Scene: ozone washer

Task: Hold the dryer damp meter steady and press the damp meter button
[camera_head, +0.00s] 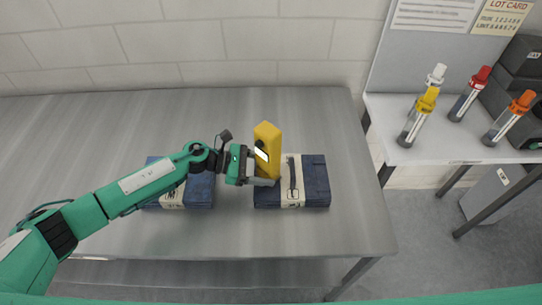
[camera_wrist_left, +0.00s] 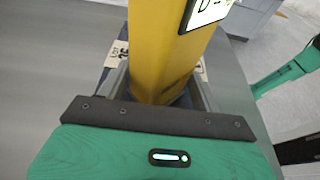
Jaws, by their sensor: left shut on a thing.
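The damp meter (camera_head: 267,140) is a yellow upright box with a dark round spot and a white label on its side. My left gripper (camera_head: 258,178) is shut on its lower part from the left. In the left wrist view the yellow meter (camera_wrist_left: 165,60) stands between the two grey fingers of the left gripper (camera_wrist_left: 160,90), and part of its white label shows at the top. The meter is above or at the left end of a dark blue folded bundle (camera_head: 316,180); I cannot tell if they touch.
A second blue bundle (camera_head: 200,190) lies left, partly under my left arm. The grey table (camera_head: 120,120) is otherwise clear. A side table (camera_head: 390,150) at right holds several capped tubes (camera_head: 418,120) and dark boxes (camera_head: 515,70). A gap separates the tables.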

